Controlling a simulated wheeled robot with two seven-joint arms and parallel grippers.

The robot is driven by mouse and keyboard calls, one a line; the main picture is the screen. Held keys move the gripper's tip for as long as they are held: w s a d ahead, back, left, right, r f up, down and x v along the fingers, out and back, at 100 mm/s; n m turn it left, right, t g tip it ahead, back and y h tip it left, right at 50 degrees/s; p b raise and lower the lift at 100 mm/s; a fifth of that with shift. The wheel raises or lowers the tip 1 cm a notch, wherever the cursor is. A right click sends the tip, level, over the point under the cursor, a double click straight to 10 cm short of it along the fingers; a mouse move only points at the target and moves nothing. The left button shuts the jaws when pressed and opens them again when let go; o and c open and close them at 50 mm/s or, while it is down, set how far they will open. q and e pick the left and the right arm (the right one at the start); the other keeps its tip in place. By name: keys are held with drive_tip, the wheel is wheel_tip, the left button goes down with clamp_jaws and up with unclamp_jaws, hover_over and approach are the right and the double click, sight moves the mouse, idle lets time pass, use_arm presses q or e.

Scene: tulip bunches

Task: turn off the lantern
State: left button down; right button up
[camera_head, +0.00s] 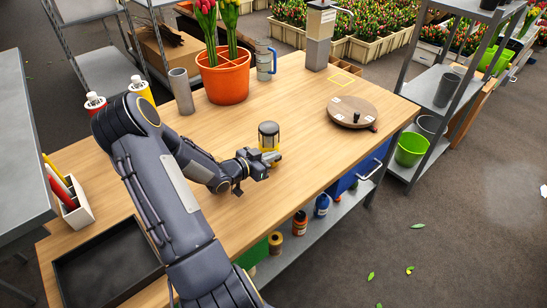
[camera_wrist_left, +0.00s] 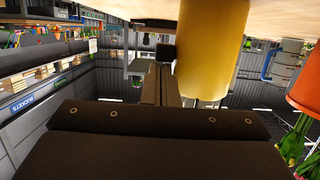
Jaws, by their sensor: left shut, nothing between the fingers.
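The lantern (camera_head: 268,132), a small upright cylinder with a grey top and a yellow lower part, stands on the wooden table (camera_head: 310,150). My left gripper (camera_head: 262,166) is shut and empty, low over the table just in front of the lantern's base. In the left wrist view, which is upside down, the lantern's yellow body (camera_wrist_left: 213,40) is large and close, just right of the shut fingertips (camera_wrist_left: 166,55). I cannot tell whether the fingertips touch it. No switch is clear, and I cannot tell whether it is lit. My right gripper is not in view.
An orange pot of tulips (camera_head: 224,80), a grey cylinder (camera_head: 181,91) and a blue-handled mug (camera_head: 265,62) stand behind the lantern. A round wooden turntable (camera_head: 352,111) lies to the right. A black tray (camera_head: 108,262) sits front left. The table between lantern and turntable is clear.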

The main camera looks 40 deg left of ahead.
use_arm(q)
drive_tip(key=s+d+r, duration=0.9)
drive_tip(key=d+r, duration=0.1)
drive_tip(key=r, duration=0.2)
drive_tip(key=shift+s+r+p, duration=0.3)
drive_tip(key=shift+r, duration=0.1)
